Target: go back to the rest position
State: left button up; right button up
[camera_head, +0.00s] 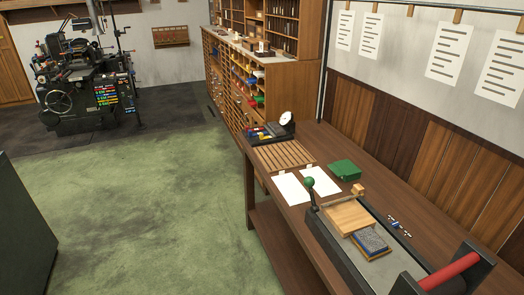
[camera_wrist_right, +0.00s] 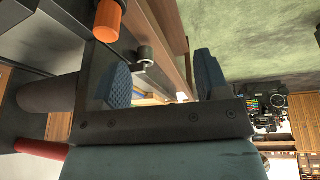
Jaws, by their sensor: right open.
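My right gripper (camera_wrist_right: 162,72) shows in the right wrist view. Its two blue-padded fingers are spread apart above a dark palm bar, with no object held between them. The edge of the wooden bench (camera_wrist_right: 172,45) and part of the floor show behind the fingers, so the hand appears to be beside or near the bench; the exact distance cannot be told. Neither gripper shows in the head view, and my left gripper is in no frame.
The bench (camera_head: 290,232) carries a proof press with a red roller (camera_head: 450,270), a green-knobbed lever (camera_head: 309,182), white sheets (camera_head: 290,189) and a green block (camera_head: 344,169). A drawer cabinet (camera_head: 230,90) and casting machine (camera_head: 85,90) stand behind. Green floor (camera_head: 130,200) is clear.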

jog(key=s+r, duration=0.3)
jog(key=s, duration=0.7)
jog(key=w+a+f+t+y, duration=0.1)
jog(key=w+a+f+t, duration=0.1)
jog(key=f, duration=0.4)
jog(key=w+a+f+t+y, duration=0.2)
jog(key=w+a+f+t, duration=0.1)
jog(key=w+f+t, duration=0.1)
notch_tip(320, 180, down, 3)
jog(key=shift+w+a+r+n+t+p, duration=0.1)
jog(key=shift+w+a+n+t+p, duration=0.25)
jog(key=shift+w+n+t, duration=0.1)
dwell(0.8)
